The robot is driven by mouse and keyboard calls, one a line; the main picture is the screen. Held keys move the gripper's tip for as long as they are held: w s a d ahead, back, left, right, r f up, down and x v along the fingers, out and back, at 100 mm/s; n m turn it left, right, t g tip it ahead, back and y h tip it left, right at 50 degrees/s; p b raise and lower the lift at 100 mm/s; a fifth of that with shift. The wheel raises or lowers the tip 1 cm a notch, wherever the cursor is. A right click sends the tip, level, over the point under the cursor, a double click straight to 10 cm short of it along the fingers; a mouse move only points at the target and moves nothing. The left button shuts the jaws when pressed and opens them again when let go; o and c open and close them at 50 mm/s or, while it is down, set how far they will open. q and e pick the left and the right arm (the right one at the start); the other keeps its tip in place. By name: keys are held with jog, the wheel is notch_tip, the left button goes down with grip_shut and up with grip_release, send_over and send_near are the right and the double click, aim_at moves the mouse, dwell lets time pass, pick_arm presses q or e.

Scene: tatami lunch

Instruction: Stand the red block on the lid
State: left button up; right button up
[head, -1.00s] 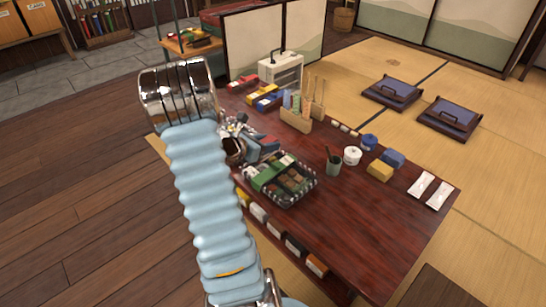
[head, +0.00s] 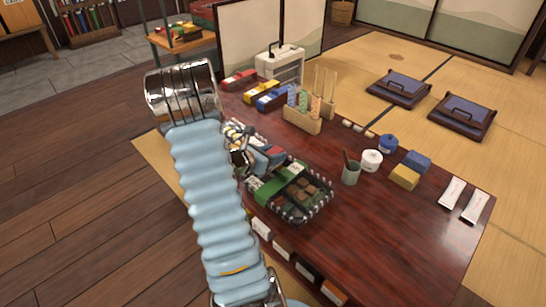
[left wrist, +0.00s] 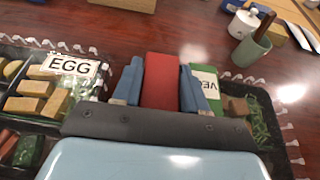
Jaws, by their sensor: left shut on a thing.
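My left gripper (head: 265,158) is shut on the red block, above the near-left side of the low table. In the left wrist view the red block (left wrist: 161,80) stands between the two blue fingers of the gripper (left wrist: 161,68). Below it is the bento tray (head: 322,214) with a dark-and-white edge, holding food pieces and a green block (head: 270,187). I cannot tell whether the red block touches anything below. A white lidded pot (head: 372,161) and a blue lidded pot (head: 388,144) stand further right. Which lid is meant is unclear. My right gripper is out of view.
A green cup (head: 351,174) stands near the tray. Yellow (head: 404,178) and blue (head: 417,160) blocks lie right of the pots. A wooden rack with skewers (head: 302,120) stands behind.

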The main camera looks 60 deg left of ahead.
pick_arm(q)
jog(key=o, duration=1.1)
jog(key=shift+c, duration=0.2)
jog(key=shift+r, duration=0.1)
jog(key=shift+s+r, duration=0.15)
jog(key=shift+s, duration=0.05)
jog(key=p+v, duration=0.2)
jog(key=v, duration=0.9)
jog(key=shift+s, duration=0.25)
jog(key=shift+s+d, duration=0.1)
